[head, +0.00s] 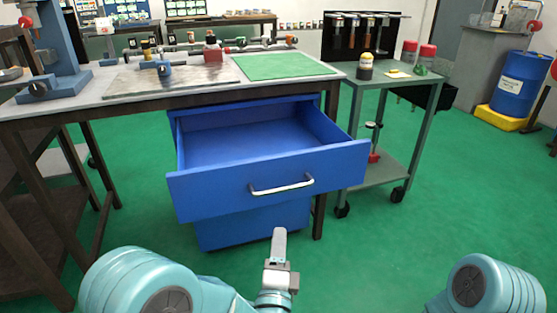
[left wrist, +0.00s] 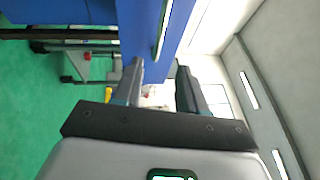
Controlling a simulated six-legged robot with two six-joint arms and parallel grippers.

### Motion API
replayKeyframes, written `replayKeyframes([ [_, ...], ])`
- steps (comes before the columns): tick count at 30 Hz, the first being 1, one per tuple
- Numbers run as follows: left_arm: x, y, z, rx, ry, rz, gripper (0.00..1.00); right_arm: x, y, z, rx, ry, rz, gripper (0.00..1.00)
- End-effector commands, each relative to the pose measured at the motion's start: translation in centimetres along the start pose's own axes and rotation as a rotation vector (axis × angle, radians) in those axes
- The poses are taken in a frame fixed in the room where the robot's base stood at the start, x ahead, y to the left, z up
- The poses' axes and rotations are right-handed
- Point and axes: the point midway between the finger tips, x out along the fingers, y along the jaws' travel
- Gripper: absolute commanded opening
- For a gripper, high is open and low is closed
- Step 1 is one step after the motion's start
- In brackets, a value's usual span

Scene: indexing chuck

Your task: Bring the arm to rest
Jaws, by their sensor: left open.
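My left gripper (head: 279,245) is low in the middle of the head view, in front of the blue drawer unit and below the drawer's handle. In the left wrist view its two fingers (left wrist: 160,85) stand apart with nothing between them. The blue drawer (head: 270,178) is pulled out and looks empty inside. Its silver handle (head: 281,185) is apart from the gripper in the head view. My right gripper is not in view; only part of my right arm shows at the lower right.
A workbench (head: 60,108) with a green mat (head: 283,66) and tools stands above the drawer. A grey cart (head: 390,82) with bottles stands to its right. A blue barrel (head: 520,82) is at the far right. Green floor is free at the right.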

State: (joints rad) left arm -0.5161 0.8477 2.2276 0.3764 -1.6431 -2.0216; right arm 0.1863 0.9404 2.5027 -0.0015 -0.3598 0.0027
Motion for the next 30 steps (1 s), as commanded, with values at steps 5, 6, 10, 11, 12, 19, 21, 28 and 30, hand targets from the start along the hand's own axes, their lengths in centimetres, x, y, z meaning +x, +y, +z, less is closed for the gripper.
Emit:
replayKeyframes([
  [5, 0.9, 3.4, 5.7, 0.021, -0.112, 0.065, 0.41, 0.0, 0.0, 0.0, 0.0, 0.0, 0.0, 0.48],
  [6, 0.7, 5.1, 8.1, 0.033, -0.154, 0.101, 0.41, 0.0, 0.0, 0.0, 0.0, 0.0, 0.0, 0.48],
  [10, -2.1, 13.3, 14.6, -0.034, -0.215, 0.341, 0.41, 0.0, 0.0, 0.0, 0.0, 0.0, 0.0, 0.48],
  [11, -3.2, 15.4, 15.4, -0.101, -0.222, 0.412, 0.41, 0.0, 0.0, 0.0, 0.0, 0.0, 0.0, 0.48],
  [12, -5.0, 18.1, 16.2, -0.215, -0.236, 0.513, 0.41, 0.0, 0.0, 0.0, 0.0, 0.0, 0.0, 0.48],
  [19, -18.5, 28.1, 14.2, -1.022, -0.513, 1.09, 0.41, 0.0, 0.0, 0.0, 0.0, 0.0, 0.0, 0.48],
  [21, -21.7, 28.7, 12.6, -1.197, -0.636, 1.219, 0.41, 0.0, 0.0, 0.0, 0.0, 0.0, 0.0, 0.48],
  [28, -28.5, 28.2, 9.1, -1.521, -1.052, 1.463, 0.41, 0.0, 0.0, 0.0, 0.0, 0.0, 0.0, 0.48],
  [30, -29.6, 28.0, 8.6, -1.586, -1.19, 1.484, 0.41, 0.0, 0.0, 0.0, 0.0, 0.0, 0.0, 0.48],
])
